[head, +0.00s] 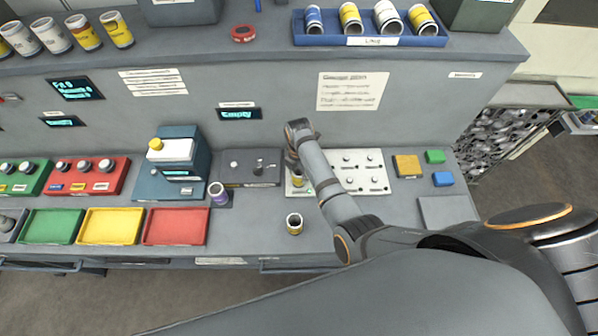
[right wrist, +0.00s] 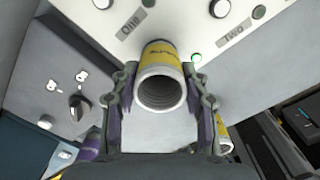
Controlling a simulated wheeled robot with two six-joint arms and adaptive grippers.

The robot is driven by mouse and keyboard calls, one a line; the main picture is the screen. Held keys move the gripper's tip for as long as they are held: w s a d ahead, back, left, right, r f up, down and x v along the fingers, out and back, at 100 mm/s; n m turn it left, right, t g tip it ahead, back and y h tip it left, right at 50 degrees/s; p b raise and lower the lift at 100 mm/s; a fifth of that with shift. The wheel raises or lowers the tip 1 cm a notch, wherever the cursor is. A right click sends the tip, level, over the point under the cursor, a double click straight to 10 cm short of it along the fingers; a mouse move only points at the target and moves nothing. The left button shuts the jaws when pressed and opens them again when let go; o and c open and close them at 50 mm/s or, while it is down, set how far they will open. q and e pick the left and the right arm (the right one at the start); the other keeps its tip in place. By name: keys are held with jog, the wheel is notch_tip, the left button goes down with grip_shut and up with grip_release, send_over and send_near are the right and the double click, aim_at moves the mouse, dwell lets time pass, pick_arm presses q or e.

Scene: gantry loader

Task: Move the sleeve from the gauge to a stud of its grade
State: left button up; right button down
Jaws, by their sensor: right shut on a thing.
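My right gripper (head: 296,166) is shut on a yellow-and-white sleeve (head: 298,179) at the left end of the white stud plate (head: 372,184). In the right wrist view the fingers (right wrist: 160,88) flank this sleeve (right wrist: 160,75), whose open end faces the camera. Its far end points to the plate near the labels "One" and "Two"; I cannot tell whether it touches or sits on a stud. Another yellow-and-white sleeve (head: 294,223) stands on the bench in front. A purple-and-white sleeve (head: 218,194) stands beside the blue device (head: 174,178). My left gripper is not in view.
A dark box with a knob (head: 251,168) lies left of the plate. Green, yellow and red trays (head: 176,226) line the front left. Yellow, green and blue blocks (head: 407,166) lie right of the plate. A blue tray (head: 370,41) of sleeves is on the shelf.

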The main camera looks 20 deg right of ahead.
jog(key=shift+f, duration=0.1)
dwell(0.3)
jog(key=c, duration=0.6)
grip_release()
notch_tip(320, 180, up, 8)
jog(key=shift+f, duration=0.25)
